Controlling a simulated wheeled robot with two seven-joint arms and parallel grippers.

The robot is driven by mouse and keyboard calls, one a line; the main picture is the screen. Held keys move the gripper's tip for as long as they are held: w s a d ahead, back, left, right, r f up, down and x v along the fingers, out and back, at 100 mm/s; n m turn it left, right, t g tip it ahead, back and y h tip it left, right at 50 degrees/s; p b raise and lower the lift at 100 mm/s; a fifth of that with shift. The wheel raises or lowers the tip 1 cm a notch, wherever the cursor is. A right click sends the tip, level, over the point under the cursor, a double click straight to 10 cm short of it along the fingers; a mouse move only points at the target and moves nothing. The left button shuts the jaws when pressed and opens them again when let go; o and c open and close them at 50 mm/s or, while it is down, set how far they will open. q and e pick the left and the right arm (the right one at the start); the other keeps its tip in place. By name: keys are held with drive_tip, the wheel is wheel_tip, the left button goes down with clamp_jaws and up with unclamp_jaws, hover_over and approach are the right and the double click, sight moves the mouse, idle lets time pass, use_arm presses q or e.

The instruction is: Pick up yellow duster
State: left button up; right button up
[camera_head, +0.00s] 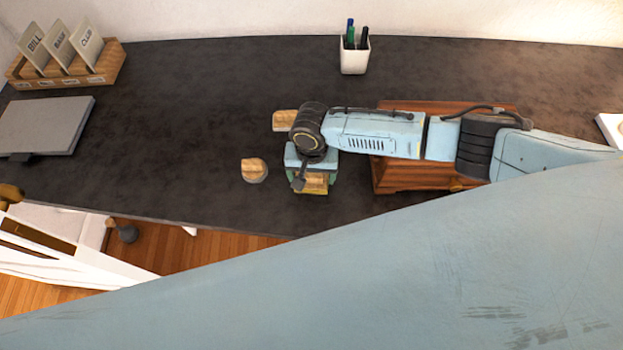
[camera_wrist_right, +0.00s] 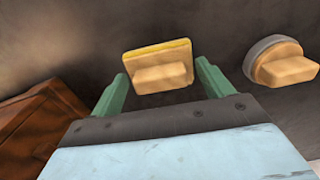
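The yellow duster (camera_wrist_right: 158,66) is a wooden block handle on a flat pad with a yellow edge. It lies on the dark desk, and in the head view the duster (camera_head: 314,186) shows partly under my right gripper (camera_head: 312,176). In the right wrist view my right gripper (camera_wrist_right: 161,72) is open, with one green finger on each side of the duster's near part. Gaps show beside the fingers; I cannot tell their height above the desk. My left gripper is not in view.
A round grey-edged block (camera_head: 254,170) with a wooden handle lies left of the duster. Another wooden block (camera_head: 285,120) lies behind the gripper. A brown wooden box (camera_head: 400,178) sits under my right arm. A pen cup (camera_head: 354,56), a letter rack (camera_head: 68,70) and a laptop (camera_head: 45,125) stand farther off.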

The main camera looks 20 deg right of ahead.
sight(311, 175)
drive_tip(key=c, duration=1)
drive_tip(key=shift+r, duration=0.1)
wheel_tip(311, 175, up, 10)
drive_tip(key=shift+p, duration=0.65)
